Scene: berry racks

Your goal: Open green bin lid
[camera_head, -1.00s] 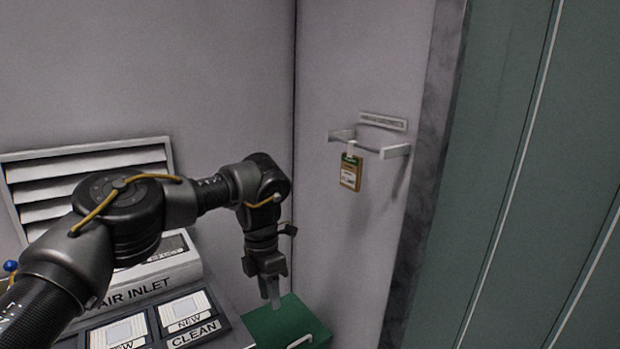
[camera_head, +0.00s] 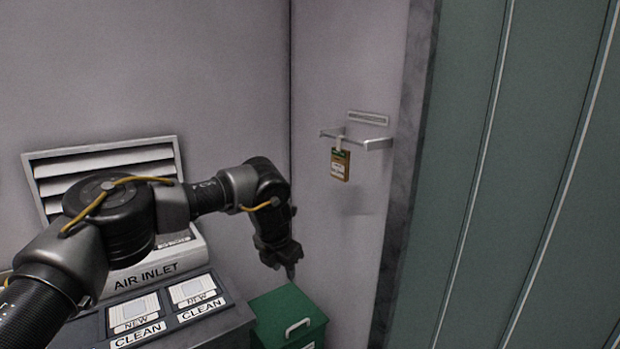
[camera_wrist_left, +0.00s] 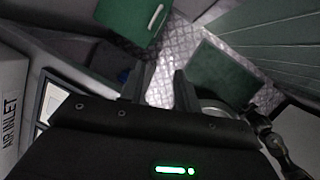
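The green bin (camera_head: 272,338) stands at the bottom middle of the head view, beside the dark counter. Its green lid (camera_head: 280,302) lies shut on it, with a pale handle (camera_head: 298,328) near the front. My left gripper (camera_head: 289,271) hangs above the back of the lid, apart from it and tilted to the right. In the left wrist view, its two dark fingers (camera_wrist_left: 160,88) are apart with nothing between them. A green surface with a white handle (camera_wrist_left: 155,16) shows beyond them at the top. My right gripper is not in view.
The counter with filter panels (camera_head: 196,293) and the air inlet housing (camera_head: 150,275) are left of the bin. A wall bracket (camera_head: 365,143) holds a hanging tag (camera_head: 340,165). Another green panel (camera_wrist_left: 222,70) lies over metal floor in the wrist view.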

